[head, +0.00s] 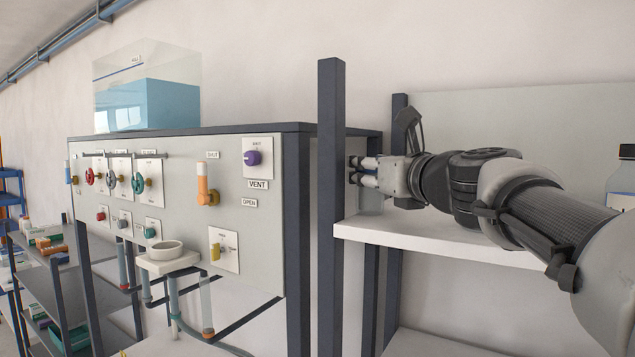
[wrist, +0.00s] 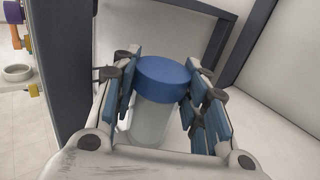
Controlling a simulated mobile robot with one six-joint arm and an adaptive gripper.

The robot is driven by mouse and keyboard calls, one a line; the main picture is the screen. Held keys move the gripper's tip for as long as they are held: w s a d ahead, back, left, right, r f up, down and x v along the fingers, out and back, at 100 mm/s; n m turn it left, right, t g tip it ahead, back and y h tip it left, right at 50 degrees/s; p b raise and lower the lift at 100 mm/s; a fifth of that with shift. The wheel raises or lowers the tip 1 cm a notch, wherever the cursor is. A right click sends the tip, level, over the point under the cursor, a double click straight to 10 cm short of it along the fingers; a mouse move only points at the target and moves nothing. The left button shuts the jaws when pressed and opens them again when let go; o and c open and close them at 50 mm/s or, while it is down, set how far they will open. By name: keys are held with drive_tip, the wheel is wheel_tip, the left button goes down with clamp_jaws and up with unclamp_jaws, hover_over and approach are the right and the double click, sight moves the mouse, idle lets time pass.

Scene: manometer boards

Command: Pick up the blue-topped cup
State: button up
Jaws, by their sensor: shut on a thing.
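The blue-topped cup (wrist: 152,118) stands between my gripper's fingers in the wrist view, with a round blue lid and a pale, clear-looking body. My gripper (wrist: 164,68) is shut on it, with blue finger pads on both sides of the cup. In the head view my gripper (head: 366,172) points left, just above the white shelf (head: 440,236) and close behind the dark upright post. The cup is not clearly visible there. I cannot tell whether its base touches the shelf.
The dark post (head: 331,200) stands close to my fingers. To the left is the manometer board (head: 230,235) with knobs, valves and a white bowl (head: 165,250). A blue-liquid tank (head: 150,103) sits on top. A bottle (head: 622,180) stands at the shelf's right end.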

wheel_tip(320, 180, up, 28)
drive_tip(key=p, duration=1.1)
